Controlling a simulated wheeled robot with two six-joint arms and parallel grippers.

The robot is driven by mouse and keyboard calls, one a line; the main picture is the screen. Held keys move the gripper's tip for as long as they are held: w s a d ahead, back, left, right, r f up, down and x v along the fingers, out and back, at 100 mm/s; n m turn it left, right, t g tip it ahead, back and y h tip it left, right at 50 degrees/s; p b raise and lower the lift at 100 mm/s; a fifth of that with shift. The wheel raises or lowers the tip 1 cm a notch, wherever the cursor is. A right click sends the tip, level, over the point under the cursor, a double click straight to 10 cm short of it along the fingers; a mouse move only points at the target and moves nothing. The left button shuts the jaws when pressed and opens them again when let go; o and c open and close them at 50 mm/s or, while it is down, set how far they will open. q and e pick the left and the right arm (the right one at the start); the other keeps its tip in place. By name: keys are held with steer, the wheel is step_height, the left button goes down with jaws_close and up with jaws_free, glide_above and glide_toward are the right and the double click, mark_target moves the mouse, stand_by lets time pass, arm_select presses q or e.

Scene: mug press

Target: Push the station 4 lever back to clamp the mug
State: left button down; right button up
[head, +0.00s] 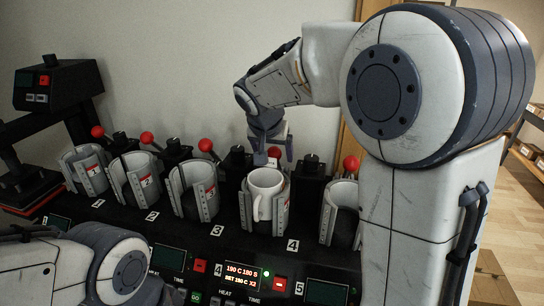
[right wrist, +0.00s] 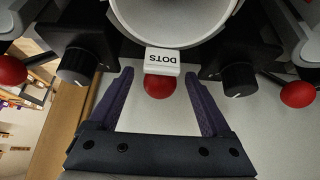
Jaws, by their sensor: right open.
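The white mug (head: 264,186) stands upright in the station 4 clamp (head: 247,212), its handle towards me. The station 4 lever's red ball (head: 274,152) shows behind the mug, partly covered by my right gripper (head: 273,156). In the right wrist view, the red ball (right wrist: 159,86) lies between the two spread fingers of the right gripper (right wrist: 159,74), with a gap on each side.
Neighbouring clamps hold stations 3 (head: 190,192) and 5 (head: 338,218), each with a red-ball lever close by. A lit station 4 display (head: 243,274) is in front. A black press (head: 58,86) stands at the far left. The wall is behind.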

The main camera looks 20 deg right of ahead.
steer(key=c, duration=1)
steer(key=shift+w+d+r, duration=0.1)
